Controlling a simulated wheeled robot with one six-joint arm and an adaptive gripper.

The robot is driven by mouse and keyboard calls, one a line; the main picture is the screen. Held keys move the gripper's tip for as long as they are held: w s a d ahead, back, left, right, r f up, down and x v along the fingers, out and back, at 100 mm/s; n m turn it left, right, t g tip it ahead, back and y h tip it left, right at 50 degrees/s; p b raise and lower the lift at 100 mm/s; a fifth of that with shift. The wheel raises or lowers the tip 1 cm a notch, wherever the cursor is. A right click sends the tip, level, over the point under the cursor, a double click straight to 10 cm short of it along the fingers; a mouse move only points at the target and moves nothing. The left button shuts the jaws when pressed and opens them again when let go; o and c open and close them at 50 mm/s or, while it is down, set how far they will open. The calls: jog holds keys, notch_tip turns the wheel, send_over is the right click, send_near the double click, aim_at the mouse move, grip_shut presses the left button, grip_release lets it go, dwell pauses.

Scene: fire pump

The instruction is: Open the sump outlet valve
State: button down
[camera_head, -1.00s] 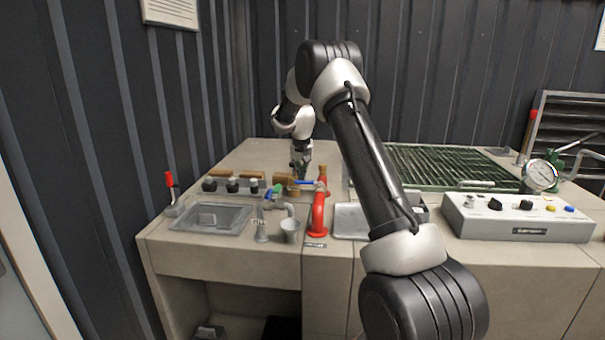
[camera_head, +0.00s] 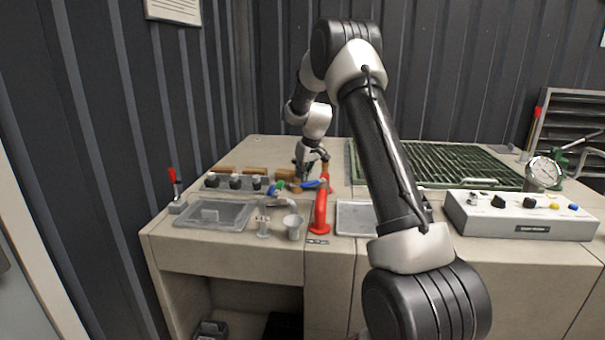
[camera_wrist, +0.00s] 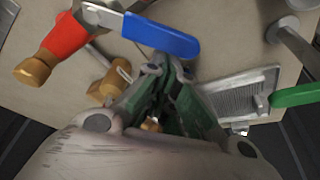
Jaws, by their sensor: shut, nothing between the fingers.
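A red pipe (camera_head: 321,212) with a blue lever (camera_head: 316,184) stands near the front of the bench. In the wrist view the blue lever (camera_wrist: 162,37) lies just beyond my fingertips, beside a red pipe part (camera_wrist: 66,36) with a brass end. A green lever (camera_wrist: 298,95) lies to the right in the wrist view; a small green handle (camera_head: 279,186) shows left of the blue lever in the head view. No readable label shows which is the sump outlet valve. My gripper (camera_head: 304,173) is shut and empty behind the levers; its fingers (camera_wrist: 160,85) hide what is below.
A green grating (camera_head: 440,165) and a control box (camera_head: 517,216) with a gauge (camera_head: 543,173) are at the right. Knobs (camera_head: 236,182) line the left back.

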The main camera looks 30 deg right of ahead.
jog(key=s+n+y, duration=0.1)
jog(key=s+n, duration=0.1)
jog(key=shift+a+n, duration=0.1)
jog(key=shift+n, duration=0.3)
jog(key=s+n, duration=0.1)
jog(key=n, duration=0.1)
jog(key=shift+s+n+g+y, duration=0.3)
jog(key=shift+s+g+y, duration=0.05)
jog(key=shift+g+y, duration=0.05)
jog(key=shift+s+d+n+g+y, duration=0.15)
jog(key=shift+s+d+n, duration=0.15)
jog(key=shift+s+n, duration=0.4)
jog(key=shift+s+d+n+g+y, duration=0.15)
jog(key=shift+s+d+n, duration=0.15)
jog(key=shift+s+n, duration=0.35)
send_near(305, 184)
notch_tip(305, 184, up, 2)
jog(key=a, duration=0.1)
jog(key=shift+s+a+r, duration=0.2)
jog(key=shift+s+r, duration=0.05)
jog(key=shift+s, duration=0.1)
